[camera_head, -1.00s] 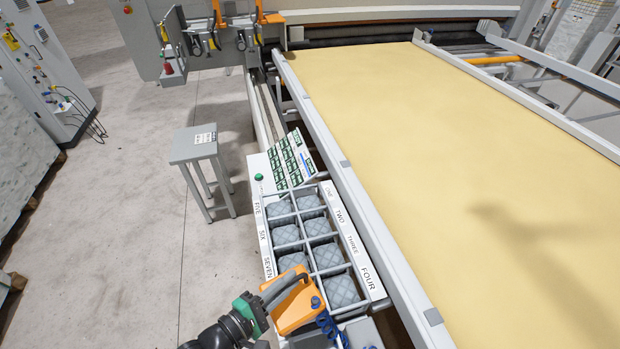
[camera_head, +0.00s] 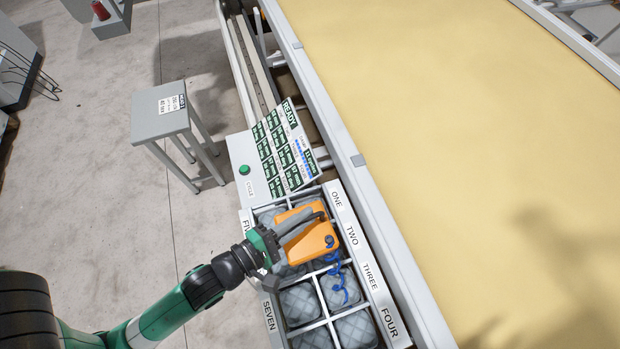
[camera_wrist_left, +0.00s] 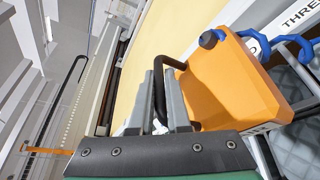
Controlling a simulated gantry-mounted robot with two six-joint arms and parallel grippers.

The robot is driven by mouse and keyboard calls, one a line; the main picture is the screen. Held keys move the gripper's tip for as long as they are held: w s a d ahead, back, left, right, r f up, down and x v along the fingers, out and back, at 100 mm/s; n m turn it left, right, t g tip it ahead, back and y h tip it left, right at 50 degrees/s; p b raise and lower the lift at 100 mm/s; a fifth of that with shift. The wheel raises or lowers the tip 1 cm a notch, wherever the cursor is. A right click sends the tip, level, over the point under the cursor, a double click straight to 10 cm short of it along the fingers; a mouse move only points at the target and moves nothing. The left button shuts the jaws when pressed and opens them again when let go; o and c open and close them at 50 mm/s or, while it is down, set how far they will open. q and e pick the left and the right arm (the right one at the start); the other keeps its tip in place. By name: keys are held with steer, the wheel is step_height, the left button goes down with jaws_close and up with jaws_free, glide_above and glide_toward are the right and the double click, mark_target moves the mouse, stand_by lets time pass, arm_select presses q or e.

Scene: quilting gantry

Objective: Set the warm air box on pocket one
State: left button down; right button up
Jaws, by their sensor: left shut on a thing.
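The warm air box (camera_head: 316,243) is orange with a dark handle and a coiled blue hose. My left gripper (camera_head: 290,222) is shut on its handle; the left wrist view also shows the box (camera_wrist_left: 230,80) beside the fingers (camera_wrist_left: 165,98). In the head view the box is over the upper part of the pocket tray (camera_head: 319,299), across the pockets beside the labels ONE and TWO. It hides most of pocket one, whose label ONE (camera_head: 336,199) shows at the right. I cannot tell whether the box touches the quilted pads. My right gripper is not in view.
A panel of green tiles (camera_head: 285,147) with a READY sign stands just above the tray, with a green button (camera_head: 244,170) to its left. A grey stool (camera_head: 160,112) stands on the floor at left. The yellow quilting bed (camera_head: 450,130) lies to the right behind a rail.

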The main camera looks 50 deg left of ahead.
arm_select(q)
steer(key=shift+s+d+f+h, duration=0.15)
steer(key=shift+s+d, duration=0.1)
steer(key=shift+d, duration=0.3)
steer(key=shift+s+d+h, duration=0.15)
steer(key=shift+s+d, duration=0.05)
steer(key=shift+d, duration=0.35)
steer(key=shift+w+a+f, duration=0.15)
steer(key=shift+w+a, duration=0.15)
steer(key=shift+a, duration=0.1)
steer(key=w+a+f+b, duration=0.9)
steer(key=f, duration=0.3)
steer(key=shift+w+a+f, duration=0.25)
steer(key=shift+f, duration=0.05)
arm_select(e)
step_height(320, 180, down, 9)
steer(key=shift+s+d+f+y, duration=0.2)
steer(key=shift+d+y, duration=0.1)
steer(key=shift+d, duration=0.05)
arm_select(q)
steer(key=shift+f, duration=0.1)
